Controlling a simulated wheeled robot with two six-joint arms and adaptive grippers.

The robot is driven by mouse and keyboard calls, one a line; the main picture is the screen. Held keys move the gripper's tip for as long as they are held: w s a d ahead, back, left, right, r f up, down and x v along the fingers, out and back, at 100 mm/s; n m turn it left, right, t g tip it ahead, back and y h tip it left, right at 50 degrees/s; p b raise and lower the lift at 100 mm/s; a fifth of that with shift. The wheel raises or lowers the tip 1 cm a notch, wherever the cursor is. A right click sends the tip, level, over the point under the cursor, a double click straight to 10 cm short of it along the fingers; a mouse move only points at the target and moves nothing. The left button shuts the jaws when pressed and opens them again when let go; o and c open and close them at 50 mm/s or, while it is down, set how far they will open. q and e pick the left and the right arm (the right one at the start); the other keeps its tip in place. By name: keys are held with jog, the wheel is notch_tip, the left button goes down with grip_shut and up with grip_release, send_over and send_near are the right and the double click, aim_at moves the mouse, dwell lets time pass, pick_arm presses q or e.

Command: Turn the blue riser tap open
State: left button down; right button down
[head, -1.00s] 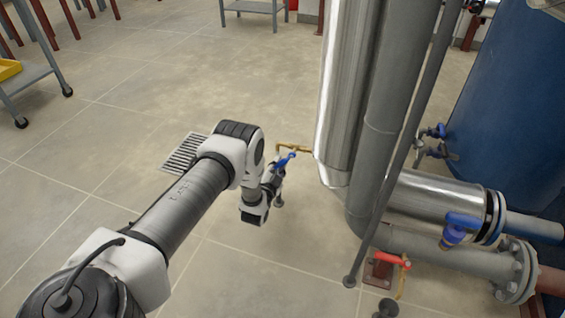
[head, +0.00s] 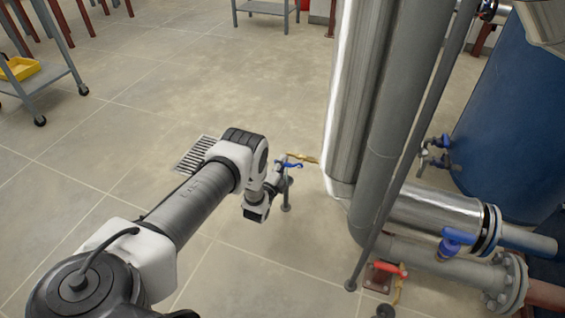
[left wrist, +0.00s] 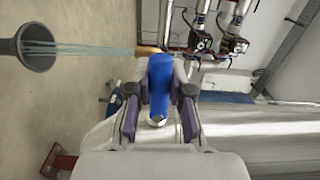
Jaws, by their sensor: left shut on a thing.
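The blue riser tap (head: 292,165) sits on a brass spout beside the silver-clad riser, left of the pipe in the head view. Its blue lever (left wrist: 160,82) stands between my gripper's fingers in the left wrist view. My left gripper (left wrist: 160,105) is shut on that lever; in the head view its fingers (head: 283,172) are small and partly hidden by my wrist. Pale blue-green streaks like running water (left wrist: 75,48) stretch from the brass spout to a dark round cup (left wrist: 38,48). My right gripper is not in view.
The silver-clad riser (head: 350,90) and grey pipes stand close right of the tap. A red-handled valve (head: 390,268) and a larger blue-handled valve (head: 455,240) are lower right. A floor grate (head: 196,155) lies behind my left arm. Open floor is to the left.

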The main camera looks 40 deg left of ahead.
pick_arm(q)
jog(key=shift+r+m, duration=0.2)
jog(key=shift+m, duration=0.1)
jog(key=c, duration=1)
grip_release()
jog(key=v, duration=1.2)
jog(key=shift+f, duration=0.1)
